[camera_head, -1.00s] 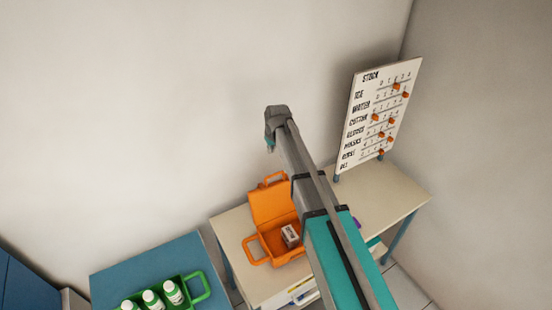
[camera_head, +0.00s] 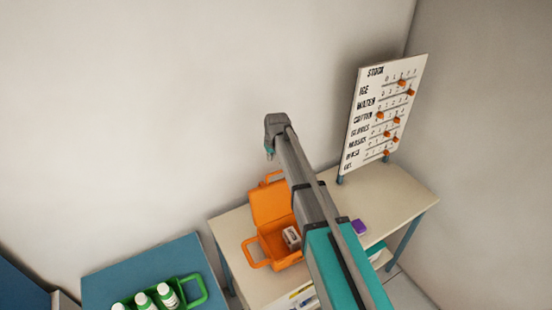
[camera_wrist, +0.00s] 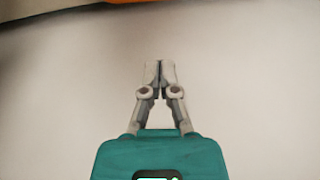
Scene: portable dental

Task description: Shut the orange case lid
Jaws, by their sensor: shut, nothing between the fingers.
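The orange case (camera_head: 277,245) stands on the beige table, with a white box (camera_head: 292,237) inside it. Its orange lid (camera_head: 271,202) is raised, leaning back toward the wall. My arm passes over the right part of the case and hides some of it. My gripper (camera_head: 269,154) is small in the head view, up and behind the lid, apart from it. In the wrist view my gripper (camera_wrist: 160,66) shows its fingertips together and empty, with pale wall behind. An orange strip (camera_wrist: 130,1), perhaps the lid, shows at the top edge there.
The beige table (camera_head: 395,200) holds a purple item (camera_head: 358,227) and a white stock board (camera_head: 366,130) with orange pegs at the back right. A blue table (camera_head: 150,262) at left holds a green carrier (camera_head: 190,302) with white bottles. The wall stands close behind.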

